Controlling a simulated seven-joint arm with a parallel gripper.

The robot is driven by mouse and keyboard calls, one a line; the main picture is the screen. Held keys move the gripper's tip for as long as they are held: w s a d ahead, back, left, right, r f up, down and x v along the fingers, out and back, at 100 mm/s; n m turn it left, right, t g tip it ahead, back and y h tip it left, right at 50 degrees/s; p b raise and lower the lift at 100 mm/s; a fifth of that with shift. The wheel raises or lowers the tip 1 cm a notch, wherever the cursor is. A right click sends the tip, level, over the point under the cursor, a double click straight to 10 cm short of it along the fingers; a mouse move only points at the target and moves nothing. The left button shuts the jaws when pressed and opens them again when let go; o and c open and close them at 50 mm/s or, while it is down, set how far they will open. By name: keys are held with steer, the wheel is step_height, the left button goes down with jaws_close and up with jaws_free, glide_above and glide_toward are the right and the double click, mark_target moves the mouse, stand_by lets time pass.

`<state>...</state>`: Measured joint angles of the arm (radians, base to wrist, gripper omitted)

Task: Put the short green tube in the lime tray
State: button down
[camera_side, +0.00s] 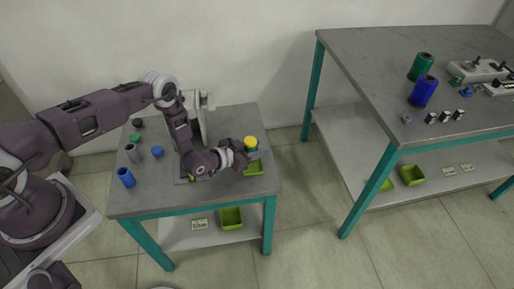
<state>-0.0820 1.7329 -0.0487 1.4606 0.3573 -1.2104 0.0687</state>
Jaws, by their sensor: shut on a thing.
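My gripper (243,157) is at the right side of the small table, low over the front right corner area. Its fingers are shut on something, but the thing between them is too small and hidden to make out. A lime tray (254,168) lies on the tabletop just right of and below my gripper, partly covered by it. A short green piece (134,137) stands at the back left of the small table. A yellow-topped round piece (250,142) shows right behind my gripper; I cannot tell whether they touch.
On the small table's left are a grey tube (132,153), a tall blue tube (126,177), a short blue piece (157,152) and a black piece (137,123). A grey-white machine (203,115) stands behind my wrist. Another lime tray (231,218) is on the lower shelf.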

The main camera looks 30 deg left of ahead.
mark_target(254, 138)
steer(key=shift+f, duration=0.3)
stand_by(0.4)
steer(key=shift+f, duration=0.5)
steer(key=shift+s, duration=0.1)
steer(key=c, duration=0.9)
jaws_free()
steer(key=shift+a+f, duration=0.1)
steer(key=shift+f, duration=0.05)
steer(key=shift+o, duration=0.2)
steer(key=shift+s, duration=0.1)
steer(key=r, duration=0.7)
steer(key=shift+w+r, duration=0.2)
